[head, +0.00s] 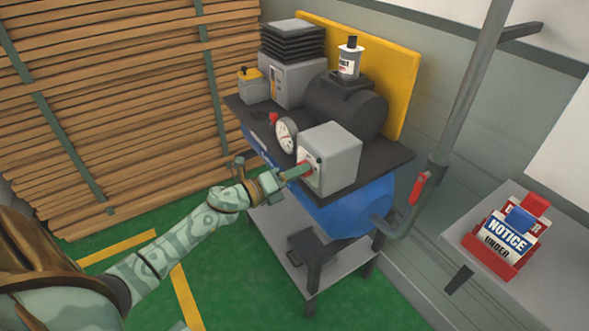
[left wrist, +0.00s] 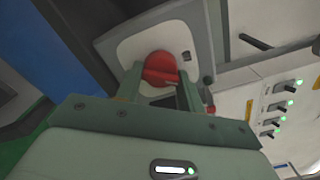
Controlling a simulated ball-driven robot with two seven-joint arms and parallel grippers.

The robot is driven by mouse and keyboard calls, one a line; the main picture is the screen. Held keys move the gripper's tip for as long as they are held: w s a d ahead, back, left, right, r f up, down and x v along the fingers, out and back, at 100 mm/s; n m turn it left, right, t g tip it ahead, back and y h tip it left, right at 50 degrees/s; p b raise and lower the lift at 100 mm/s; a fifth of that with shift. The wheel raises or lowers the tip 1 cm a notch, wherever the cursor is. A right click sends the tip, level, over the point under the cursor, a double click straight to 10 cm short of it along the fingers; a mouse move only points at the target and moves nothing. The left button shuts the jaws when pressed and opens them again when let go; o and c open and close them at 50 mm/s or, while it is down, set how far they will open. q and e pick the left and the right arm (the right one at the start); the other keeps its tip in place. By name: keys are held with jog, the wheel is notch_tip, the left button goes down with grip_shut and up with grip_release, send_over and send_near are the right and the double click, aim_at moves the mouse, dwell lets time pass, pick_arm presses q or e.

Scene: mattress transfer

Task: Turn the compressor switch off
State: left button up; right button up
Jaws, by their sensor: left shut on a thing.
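The compressor (head: 345,100) stands on a rack by the wall, with a blue tank (head: 350,208) below its dark top plate. Its grey switch box (head: 335,152) sits at the front of the plate. The red switch knob (head: 306,167) is on the box's light front face, and it also shows in the left wrist view (left wrist: 160,68). My left gripper (head: 297,171) is at the knob, shut on it, with its fingers on either side. The knob's exact angle is partly hidden by the fingers. My right gripper is not in view.
A pressure gauge (head: 287,135) stands close to the left of the switch box. A red-handled valve (head: 419,187) is on the pipe at right. A grey table (head: 480,272) holds a red holder with notice tags (head: 505,238). Green floor is free at front left.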

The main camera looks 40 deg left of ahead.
pick_arm(q)
jog(key=shift+r+n+p, duration=0.1)
jog(key=shift+n+p, duration=1.75)
jog(key=shift+n, duration=1.45)
jog(key=o, duration=1)
jog(key=shift+s, duration=0.1)
jog(key=p+v, duration=0.1)
jog(key=v, duration=1.5)
